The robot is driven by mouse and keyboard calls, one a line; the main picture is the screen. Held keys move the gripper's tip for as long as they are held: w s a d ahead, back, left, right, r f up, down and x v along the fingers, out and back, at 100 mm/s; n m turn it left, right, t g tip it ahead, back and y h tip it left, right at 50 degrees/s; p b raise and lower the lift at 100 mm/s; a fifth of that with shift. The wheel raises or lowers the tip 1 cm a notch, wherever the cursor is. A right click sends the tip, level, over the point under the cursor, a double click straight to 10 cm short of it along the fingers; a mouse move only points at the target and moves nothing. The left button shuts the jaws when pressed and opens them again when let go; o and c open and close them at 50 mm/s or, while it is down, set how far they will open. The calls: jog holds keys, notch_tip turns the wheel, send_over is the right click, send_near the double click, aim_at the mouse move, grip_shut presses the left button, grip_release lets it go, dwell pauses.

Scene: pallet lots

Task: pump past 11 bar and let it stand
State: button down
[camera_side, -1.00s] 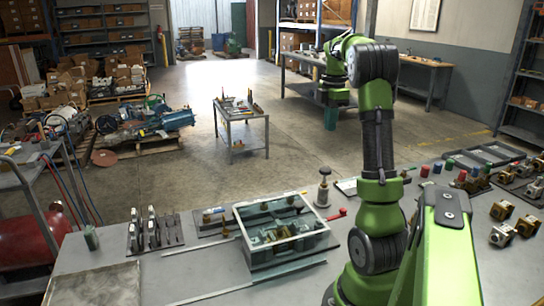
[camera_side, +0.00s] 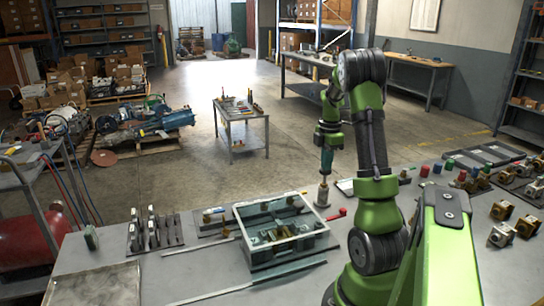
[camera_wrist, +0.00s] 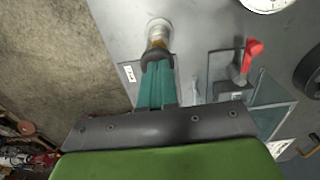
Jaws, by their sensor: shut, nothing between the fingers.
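The hand pump (camera_side: 322,196) stands upright behind the open box, with its pale body showing below my gripper (camera_side: 326,170). In the wrist view the pump's brass stem (camera_wrist: 157,40) and dark knob (camera_wrist: 157,56) lie right at the tips of my gripper (camera_wrist: 158,70). The teal fingers are shut with nothing between them, over the knob; whether they touch it I cannot tell. A red lever (camera_wrist: 251,52) is beside the pump, also in the side view (camera_side: 337,214). A round gauge (camera_wrist: 268,4) is cut off at the top edge; its reading cannot be made out.
A rack of dark upright pieces (camera_side: 152,232) stands left; brass blocks (camera_side: 503,211) lie right. A bare metal plate (camera_side: 95,285) lies at the front left.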

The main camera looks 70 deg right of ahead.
aim_at(326, 172)
jog(key=shift+f, duration=1.9)
notch_tip(326, 172, up, 15)
jog(key=shift+f, duration=0.2)
jog(key=shift+a, duration=0.1)
